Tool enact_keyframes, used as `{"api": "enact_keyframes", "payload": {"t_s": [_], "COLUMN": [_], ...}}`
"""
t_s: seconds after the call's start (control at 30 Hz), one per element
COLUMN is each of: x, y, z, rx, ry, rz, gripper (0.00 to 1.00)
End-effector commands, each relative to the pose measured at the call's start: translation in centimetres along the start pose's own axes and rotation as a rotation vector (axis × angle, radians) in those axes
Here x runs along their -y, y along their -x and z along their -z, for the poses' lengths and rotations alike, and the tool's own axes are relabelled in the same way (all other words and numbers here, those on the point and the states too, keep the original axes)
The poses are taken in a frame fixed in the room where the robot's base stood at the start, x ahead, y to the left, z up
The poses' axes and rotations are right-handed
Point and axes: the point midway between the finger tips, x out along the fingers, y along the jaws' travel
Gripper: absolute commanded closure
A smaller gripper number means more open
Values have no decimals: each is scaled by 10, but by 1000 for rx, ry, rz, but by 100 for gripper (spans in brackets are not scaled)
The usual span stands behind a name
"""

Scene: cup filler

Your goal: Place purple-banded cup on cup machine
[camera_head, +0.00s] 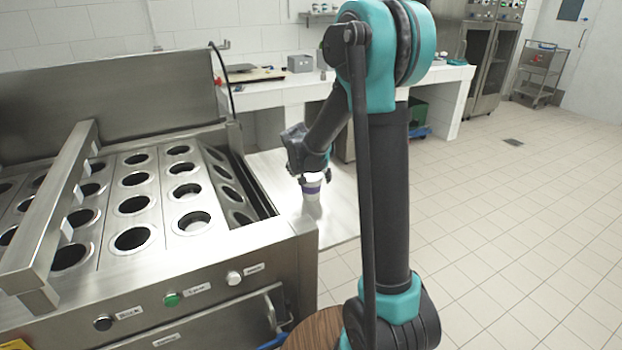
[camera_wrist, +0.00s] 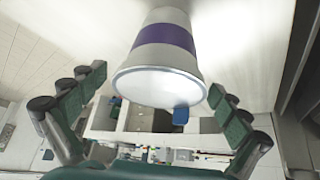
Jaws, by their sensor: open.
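The purple-banded cup (camera_head: 311,188) is white with a purple band and stands on the pale side shelf (camera_head: 338,222) right of the cup machine (camera_head: 270,250). In the wrist view the cup (camera_wrist: 165,42) fills the upper middle, its pale round end facing the camera. My gripper (camera_wrist: 150,100) is open, with one finger on each side of the cup and a visible gap at both sides. In the head view my gripper (camera_head: 316,172) is at the cup's upper end and hides part of it. The machine's top has rows of round holes.
A raised metal bar (camera_head: 62,195) crosses the machine's top at left. A tall metal back panel (camera_head: 105,105) stands behind the holes. A white counter (camera_head: 290,90) with a grey box (camera_head: 300,63) is farther back. Open tiled floor (camera_head: 520,230) lies to the right.

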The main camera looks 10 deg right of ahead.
Motion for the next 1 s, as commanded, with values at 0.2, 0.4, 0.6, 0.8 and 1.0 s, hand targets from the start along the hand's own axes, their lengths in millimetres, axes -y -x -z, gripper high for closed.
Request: {"api": "enact_keyframes", "payload": {"t_s": [0.2, 0.4, 0.6, 0.8, 1.0], "x": [0, 0, 0, 0, 0], "y": [24, 59, 92, 114, 120], "z": [0, -1, 0, 0, 0], "rx": [0, 0, 0, 0, 0], "ry": [2, 2, 1, 1, 0], "rz": [1, 1, 1, 0, 0], "gripper": [0, 0, 0, 0, 0]}}
